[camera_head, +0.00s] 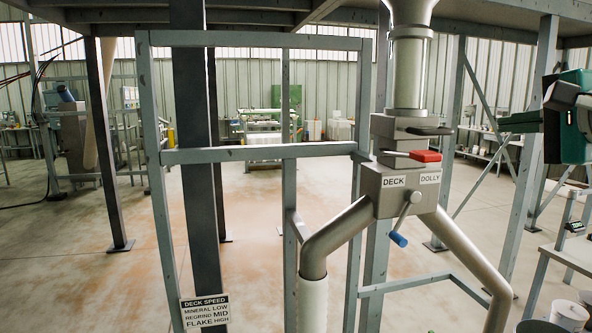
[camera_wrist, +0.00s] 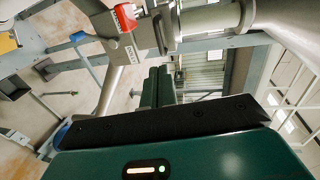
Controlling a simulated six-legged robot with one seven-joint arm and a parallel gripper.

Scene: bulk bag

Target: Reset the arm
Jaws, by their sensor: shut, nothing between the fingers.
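My arm's end shows at the right edge of the head view, with a dark green body and my gripper (camera_head: 507,121) pointing left. In the wrist view the two green fingers of my gripper (camera_wrist: 159,72) lie side by side, shut with nothing between them. A grey diverter box (camera_head: 395,190) labelled DECK and DOLLY stands left of my gripper, apart from it. It has a red handle (camera_head: 425,156) above and a blue-tipped lever (camera_head: 398,240) in front. In the wrist view the red handle (camera_wrist: 125,17) is at the upper left.
A vertical pipe (camera_head: 408,75) feeds the box, and two pipes branch down from it. A grey frame (camera_head: 285,155) carries a DECK SPEED sign (camera_head: 205,312). A bench (camera_head: 565,255) with a small device stands at the lower right. Open floor lies behind the frame.

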